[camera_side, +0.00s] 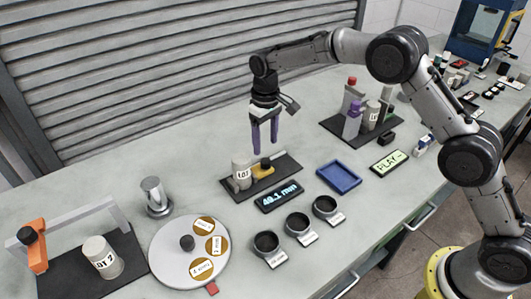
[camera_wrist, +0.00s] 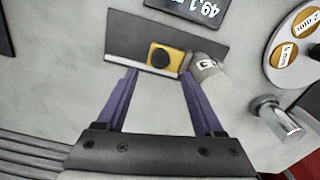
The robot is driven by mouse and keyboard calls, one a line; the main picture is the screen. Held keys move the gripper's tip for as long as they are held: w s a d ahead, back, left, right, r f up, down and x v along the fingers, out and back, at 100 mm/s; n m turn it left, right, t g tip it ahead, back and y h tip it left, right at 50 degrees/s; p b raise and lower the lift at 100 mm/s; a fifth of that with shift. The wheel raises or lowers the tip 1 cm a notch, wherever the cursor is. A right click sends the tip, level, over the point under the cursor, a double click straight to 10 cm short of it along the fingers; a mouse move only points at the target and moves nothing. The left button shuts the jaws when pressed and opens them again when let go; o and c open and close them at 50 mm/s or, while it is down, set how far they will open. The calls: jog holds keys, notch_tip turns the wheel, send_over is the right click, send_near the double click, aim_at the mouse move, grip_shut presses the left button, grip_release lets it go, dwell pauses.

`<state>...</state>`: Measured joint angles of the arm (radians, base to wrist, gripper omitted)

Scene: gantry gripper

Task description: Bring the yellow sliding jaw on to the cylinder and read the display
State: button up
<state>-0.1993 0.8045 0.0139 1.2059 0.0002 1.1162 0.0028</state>
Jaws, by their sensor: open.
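The yellow sliding jaw (camera_side: 263,171) with a black knob sits on a dark gauge base (camera_side: 287,166). It also shows in the wrist view (camera_wrist: 174,66). A pale cylinder (camera_side: 242,175) with a dark-lettered label stands beside it, and in the wrist view (camera_wrist: 211,80) it is right of the jaw. I cannot tell whether they touch. The display (camera_side: 279,196) in front of the base reads about 49.1 mm; the wrist view shows it upside down and cut off (camera_wrist: 197,8). My gripper (camera_side: 264,152) is open and empty, its purple fingers pointing down above the jaw; in the wrist view its fingertips (camera_wrist: 158,74) flank the jaw's near side.
A round tray (camera_side: 164,254) with several labelled discs and a metal cylinder (camera_side: 155,194) stand left. Several dark cups (camera_side: 298,226) line the front. Bare table lies behind the gauge.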

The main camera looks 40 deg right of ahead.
aim_at(265, 160)
notch_tip(265, 160, up, 8)
jog(key=shift+f, duration=0.2)
dwell(0.8)
